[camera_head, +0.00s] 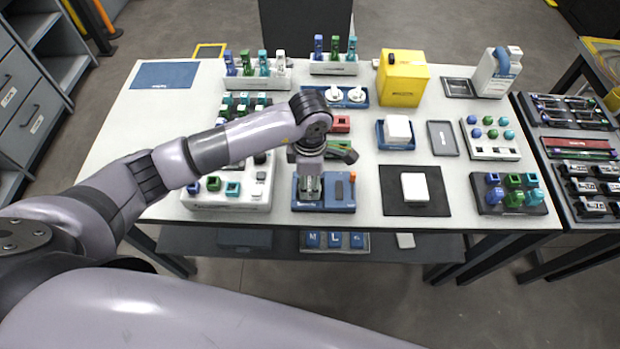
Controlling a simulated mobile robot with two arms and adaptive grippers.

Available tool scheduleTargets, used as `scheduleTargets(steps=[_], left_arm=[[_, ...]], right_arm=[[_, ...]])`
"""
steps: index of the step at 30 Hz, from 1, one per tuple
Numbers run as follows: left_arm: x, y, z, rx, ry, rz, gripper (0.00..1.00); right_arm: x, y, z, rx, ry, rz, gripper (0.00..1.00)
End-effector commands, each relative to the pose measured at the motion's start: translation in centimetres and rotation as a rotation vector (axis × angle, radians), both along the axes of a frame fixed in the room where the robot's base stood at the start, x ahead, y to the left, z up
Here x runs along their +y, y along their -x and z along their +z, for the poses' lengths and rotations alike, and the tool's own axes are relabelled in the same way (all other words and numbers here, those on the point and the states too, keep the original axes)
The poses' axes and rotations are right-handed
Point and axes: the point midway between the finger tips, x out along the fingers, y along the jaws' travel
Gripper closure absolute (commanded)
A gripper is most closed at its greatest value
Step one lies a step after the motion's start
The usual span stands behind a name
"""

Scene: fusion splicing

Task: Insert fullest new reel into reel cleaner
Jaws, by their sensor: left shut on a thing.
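A blue device (340,190) with an orange button stands at the table's front edge; I take it to be the reel cleaner. My left gripper (309,193) points down over its left half, fingers close to or touching its top. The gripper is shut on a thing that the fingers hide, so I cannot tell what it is. Two white reel-like discs sit on a blue tray (346,103) at the back of the table; how full they are is too small to tell. My right gripper is not in view.
A white block (414,187) lies on a black mat right of the device. A white rack (228,200) with coloured pieces stands left. A yellow box (402,78) and a blue tray with a white block (397,130) stand farther back. A green-and-black tool (343,152) lies close behind my gripper.

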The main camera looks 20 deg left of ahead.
Motion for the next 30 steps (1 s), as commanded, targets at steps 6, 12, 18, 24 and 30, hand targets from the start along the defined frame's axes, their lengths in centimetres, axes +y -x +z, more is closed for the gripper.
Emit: scheduleTargets(steps=[6, 12, 18, 24, 30], left_arm=[[0.01, -0.03, 0.03, -0.001, 0.000, 0.000, 0.82], [0.02, -0.04, -0.28, -0.001, 0.000, 0.000, 0.82], [0.03, -0.07, -0.64, -0.002, -0.001, 0.000, 0.82], [0.02, -0.06, -0.63, -0.001, 0.000, 0.000, 0.82], [0.02, -0.04, -0.63, -0.001, 0.000, 0.000, 0.57]], right_arm=[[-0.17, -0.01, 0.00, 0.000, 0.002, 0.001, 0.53], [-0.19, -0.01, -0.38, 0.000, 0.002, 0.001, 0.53], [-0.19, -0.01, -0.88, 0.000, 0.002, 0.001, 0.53], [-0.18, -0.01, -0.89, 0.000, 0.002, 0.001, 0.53], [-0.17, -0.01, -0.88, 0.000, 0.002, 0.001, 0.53]])
